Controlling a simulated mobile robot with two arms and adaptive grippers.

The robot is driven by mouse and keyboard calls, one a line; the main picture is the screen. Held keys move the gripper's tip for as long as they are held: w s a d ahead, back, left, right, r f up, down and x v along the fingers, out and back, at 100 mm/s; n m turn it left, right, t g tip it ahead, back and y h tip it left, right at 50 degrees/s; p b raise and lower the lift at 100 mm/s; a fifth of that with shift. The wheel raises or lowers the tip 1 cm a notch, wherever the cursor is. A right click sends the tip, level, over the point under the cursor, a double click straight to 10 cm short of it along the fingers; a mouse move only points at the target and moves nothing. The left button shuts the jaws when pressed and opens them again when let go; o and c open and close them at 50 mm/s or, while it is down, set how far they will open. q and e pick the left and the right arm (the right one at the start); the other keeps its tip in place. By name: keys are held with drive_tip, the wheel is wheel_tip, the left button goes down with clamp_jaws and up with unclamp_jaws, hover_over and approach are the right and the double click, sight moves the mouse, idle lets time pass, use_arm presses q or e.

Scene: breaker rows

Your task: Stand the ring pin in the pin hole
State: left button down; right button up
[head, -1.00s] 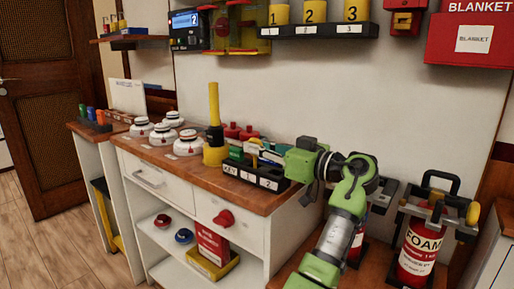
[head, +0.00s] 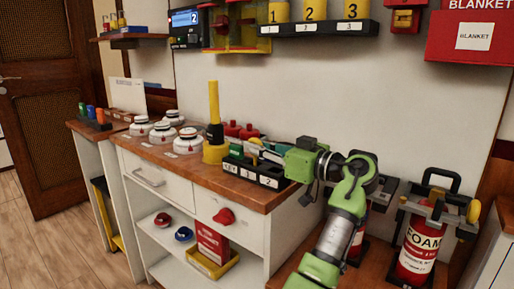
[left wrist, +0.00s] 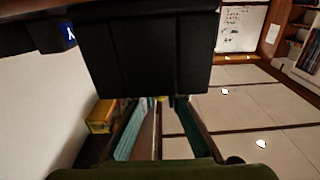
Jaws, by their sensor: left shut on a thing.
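My left gripper (head: 262,150) reaches in over the black key rack (head: 252,174) at the right end of the wooden counter. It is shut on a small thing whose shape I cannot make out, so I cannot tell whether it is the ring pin. A foam extinguisher (head: 418,250) with a black handle and a yellow part stands at the right. I cannot make out the pin hole. My right gripper does not show.
A yellow stand with a tall yellow and black post (head: 214,125) is left of my gripper. White domed detectors (head: 188,142) and red items (head: 240,131) stand on the counter (head: 150,150). A numbered shelf (head: 318,29) hangs above. A second extinguisher is mostly hidden behind my arm.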

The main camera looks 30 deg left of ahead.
use_arm(q)
drive_tip(key=c, duration=2)
unclamp_jaws()
drive_tip(key=shift+d+f, duration=0.1)
drive_tip(key=shift+d, duration=0.15)
drive_tip(key=d, duration=0.7)
drive_tip(key=shift+s, duration=0.3)
